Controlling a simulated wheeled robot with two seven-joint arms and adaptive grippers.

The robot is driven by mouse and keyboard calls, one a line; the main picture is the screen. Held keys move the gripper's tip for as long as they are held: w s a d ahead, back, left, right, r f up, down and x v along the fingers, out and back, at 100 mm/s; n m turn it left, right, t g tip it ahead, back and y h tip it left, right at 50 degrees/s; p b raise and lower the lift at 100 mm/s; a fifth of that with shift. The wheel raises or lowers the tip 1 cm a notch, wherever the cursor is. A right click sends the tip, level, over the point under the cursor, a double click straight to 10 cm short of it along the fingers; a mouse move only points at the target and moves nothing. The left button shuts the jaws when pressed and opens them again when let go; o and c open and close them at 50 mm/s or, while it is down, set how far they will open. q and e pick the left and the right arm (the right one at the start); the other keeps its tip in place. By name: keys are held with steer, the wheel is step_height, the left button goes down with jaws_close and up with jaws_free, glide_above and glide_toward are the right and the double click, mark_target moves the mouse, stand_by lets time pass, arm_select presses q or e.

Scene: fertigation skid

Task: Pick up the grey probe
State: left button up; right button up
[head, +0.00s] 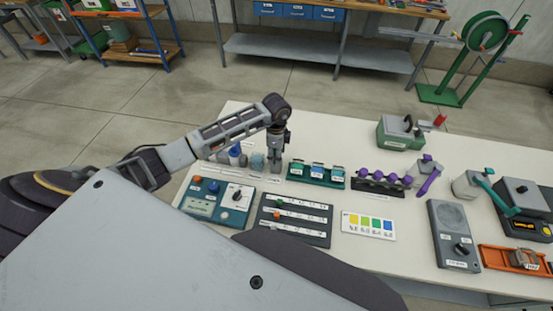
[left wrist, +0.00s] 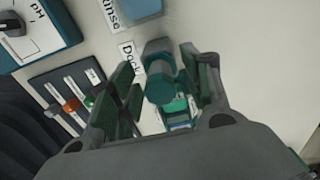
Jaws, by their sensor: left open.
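A grey-teal upright piece with a round top, which looks like the grey probe (left wrist: 160,88), stands beside the label "Dock" in the left wrist view. My left gripper (head: 275,165) points down over the table, and in the left wrist view its fingers (left wrist: 162,92) are open on either side of the piece. I see no clear grip on it. In the head view the gripper hides most of this spot. The teal meter (head: 215,203) marked pH lies in front of it. My right gripper is not in view.
A rinse jar (head: 257,161) stands close left of the gripper. A teal rack with vials (head: 316,174) is close right, and a dark slider panel (head: 293,222) lies in front. A rack with purple parts (head: 382,182) is further right.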

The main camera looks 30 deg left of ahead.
arm_select(q)
steer(key=shift+c, duration=0.2)
jaws_close()
steer(key=shift+r, duration=0.1)
steer(key=shift+r+b, duration=0.8)
steer(key=shift+r, duration=4.15)
steer(key=shift+w+r, duration=0.1)
steer(key=shift+w, duration=0.05)
